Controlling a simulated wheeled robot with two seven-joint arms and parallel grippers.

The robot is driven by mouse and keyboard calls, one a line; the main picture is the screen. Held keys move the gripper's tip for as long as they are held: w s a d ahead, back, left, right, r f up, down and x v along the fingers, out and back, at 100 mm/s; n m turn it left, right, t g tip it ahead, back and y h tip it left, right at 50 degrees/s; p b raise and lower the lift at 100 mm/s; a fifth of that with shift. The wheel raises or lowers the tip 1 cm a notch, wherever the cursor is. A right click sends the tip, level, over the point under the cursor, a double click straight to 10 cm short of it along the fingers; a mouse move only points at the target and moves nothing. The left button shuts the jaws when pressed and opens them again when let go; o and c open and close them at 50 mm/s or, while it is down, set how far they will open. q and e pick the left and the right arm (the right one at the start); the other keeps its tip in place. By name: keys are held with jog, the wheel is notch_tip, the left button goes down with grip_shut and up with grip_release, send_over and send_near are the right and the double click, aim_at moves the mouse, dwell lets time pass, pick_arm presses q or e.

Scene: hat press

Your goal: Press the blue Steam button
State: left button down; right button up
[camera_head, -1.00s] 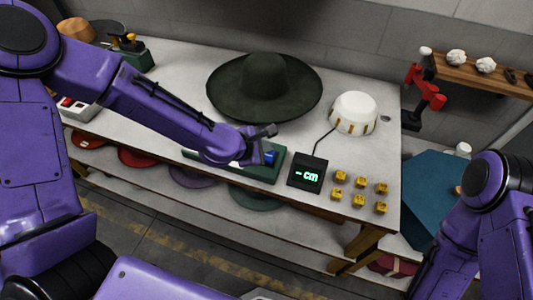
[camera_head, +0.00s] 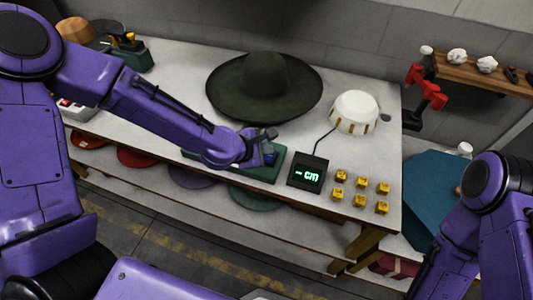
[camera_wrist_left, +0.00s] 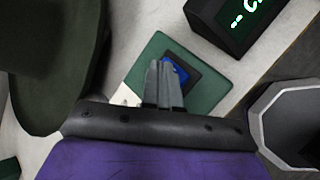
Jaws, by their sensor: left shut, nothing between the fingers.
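The blue Steam button (camera_head: 270,158) sits on a green panel (camera_head: 266,174) at the front of the table. In the left wrist view the blue button (camera_wrist_left: 174,74) shows just past my fingertips, partly covered by them, on the green panel (camera_wrist_left: 203,97). My left gripper (camera_head: 268,136) is shut and empty, over the panel at the button. In the left wrist view its closed fingers (camera_wrist_left: 164,80) overlap the button; I cannot tell whether they touch it. My right gripper is outside the view; only part of my right arm shows.
A dark green wide-brimmed hat (camera_head: 264,88) lies behind the panel. Coloured hats lie on the shelf below.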

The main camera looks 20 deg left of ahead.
pick_arm(q)
jog(key=shift+f, duration=0.3)
jog(key=shift+r, duration=0.1)
dwell(0.3)
jog(key=shift+r+p, duration=0.8)
jog(key=shift+r, duration=0.05)
notch_tip(320, 180, up, 5)
jog(key=p, duration=0.5)
jog(key=shift+r, duration=0.1)
dwell(0.3)
